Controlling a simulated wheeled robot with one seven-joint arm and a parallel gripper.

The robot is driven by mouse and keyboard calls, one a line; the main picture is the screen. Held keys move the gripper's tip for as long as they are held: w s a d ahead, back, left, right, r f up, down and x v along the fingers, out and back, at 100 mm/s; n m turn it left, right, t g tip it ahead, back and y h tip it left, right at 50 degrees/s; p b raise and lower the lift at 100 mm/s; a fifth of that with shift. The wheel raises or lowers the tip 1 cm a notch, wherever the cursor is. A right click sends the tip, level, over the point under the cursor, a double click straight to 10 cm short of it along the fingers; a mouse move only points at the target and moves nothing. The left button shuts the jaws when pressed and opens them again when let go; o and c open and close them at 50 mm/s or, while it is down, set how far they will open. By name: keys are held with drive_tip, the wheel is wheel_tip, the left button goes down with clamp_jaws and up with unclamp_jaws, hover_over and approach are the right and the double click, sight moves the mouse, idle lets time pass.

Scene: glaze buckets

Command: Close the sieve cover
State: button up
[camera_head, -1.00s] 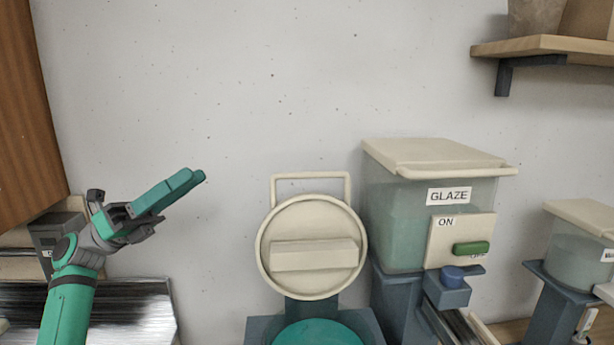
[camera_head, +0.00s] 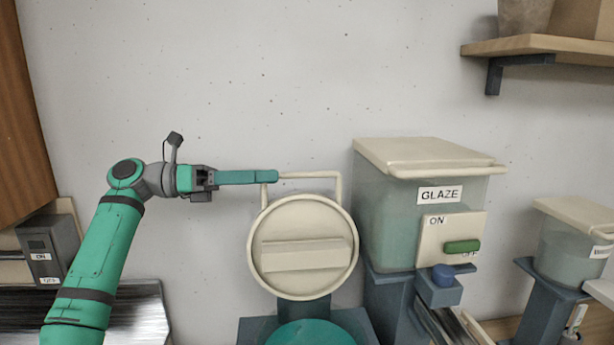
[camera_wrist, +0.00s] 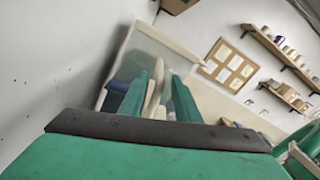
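The sieve cover (camera_head: 304,226) is a round cream lid standing upright and open, facing the head camera, with a thick bar across its face. A cream loop handle (camera_head: 339,190) rises from its top edge. Below it is the round teal opening of the sieve (camera_head: 312,334). My gripper (camera_head: 275,176) points right, with its fingertips at the handle's upper left corner. In the wrist view my gripper (camera_wrist: 163,88) has its two teal fingers apart, with a cream part of the cover (camera_wrist: 155,92) between them. Whether the fingers touch it, I cannot tell.
A glaze bucket (camera_head: 390,225) with a cream lid and switch panel stands right of the cover. A smaller bucket (camera_head: 570,245) is at far right. A shelf (camera_head: 540,44) hangs upper right. A grey box (camera_head: 45,250) is at left. The wall is close behind.

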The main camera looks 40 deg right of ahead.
approach(335, 175)
drive_tip(key=x, duration=0.4)
drive_tip(key=shift+w+d+f, duration=0.1)
drive_tip(key=shift+w+d, duration=0.1)
drive_tip(key=shift+d, duration=0.1)
clamp_jaws()
